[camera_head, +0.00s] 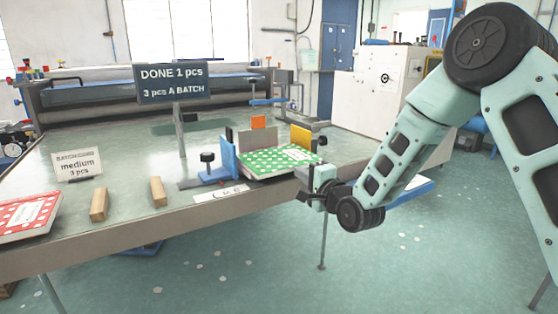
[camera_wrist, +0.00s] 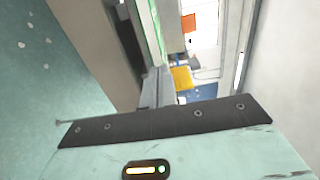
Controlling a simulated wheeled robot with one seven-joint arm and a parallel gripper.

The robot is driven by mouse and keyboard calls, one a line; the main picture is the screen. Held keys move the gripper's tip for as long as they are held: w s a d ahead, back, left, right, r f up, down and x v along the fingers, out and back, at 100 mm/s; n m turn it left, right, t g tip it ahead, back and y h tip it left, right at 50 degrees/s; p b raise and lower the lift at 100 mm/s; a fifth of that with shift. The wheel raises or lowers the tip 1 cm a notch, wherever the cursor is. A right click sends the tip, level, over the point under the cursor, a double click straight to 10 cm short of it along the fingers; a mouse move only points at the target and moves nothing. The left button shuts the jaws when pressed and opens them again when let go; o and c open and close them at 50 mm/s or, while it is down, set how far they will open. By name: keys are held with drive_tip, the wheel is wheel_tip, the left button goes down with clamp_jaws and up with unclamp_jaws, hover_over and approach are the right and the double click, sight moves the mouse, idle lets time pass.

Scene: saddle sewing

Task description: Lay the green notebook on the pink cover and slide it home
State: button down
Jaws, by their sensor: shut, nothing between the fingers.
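The green notebook (camera_head: 275,158), with white dots and a pale label, lies flat in a holder on the table near the front right edge. Its green edge (camera_wrist: 157,35) shows as a thin strip in the wrist view. My gripper (camera_head: 304,194) is at the table's front edge, just right of and below the notebook's near right corner. It is shut and empty. Whether it touches the notebook I cannot tell.
A blue clamp (camera_head: 228,160) stands left of the notebook, with a grey plate (camera_head: 257,140), an orange block (camera_head: 258,122) and a yellow block (camera_head: 300,136) behind. A red dotted notebook (camera_head: 22,222) and two wooden blocks (camera_head: 98,205) lie left. A sign (camera_head: 172,84) stands behind.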

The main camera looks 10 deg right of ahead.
sight(291, 164)
drive_tip(key=shift+b+x, duration=0.3)
drive_tip(key=shift+x, duration=2.7)
drive_tip(key=v, duration=0.6)
drive_tip(key=shift+b, duration=0.45)
drive_tip(key=shift+s+a+r, duration=0.1)
drive_tip(key=shift+s+a, duration=0.05)
drive_tip(key=shift+a, duration=0.1)
drive_tip(key=s+a+n+g+p, duration=0.3)
drive_tip(key=s+a+n+g, duration=0.6)
drive_tip(key=s, duration=0.5)
drive_tip(key=s+d+n+g+h+p, duration=0.1)
drive_tip(key=s+n+g, duration=0.3)
drive_tip(key=s, duration=1)
drive_tip(key=s+d+r+n+g+h+p, duration=0.1)
drive_tip(key=s+n+g+h, duration=0.3)
drive_tip(key=s+n, duration=0.5)
drive_tip(key=s+d, duration=0.1)
drive_tip(key=s, duration=0.4)
drive_tip(key=shift+r+p, duration=0.15)
drive_tip(key=shift+p, duration=0.15)
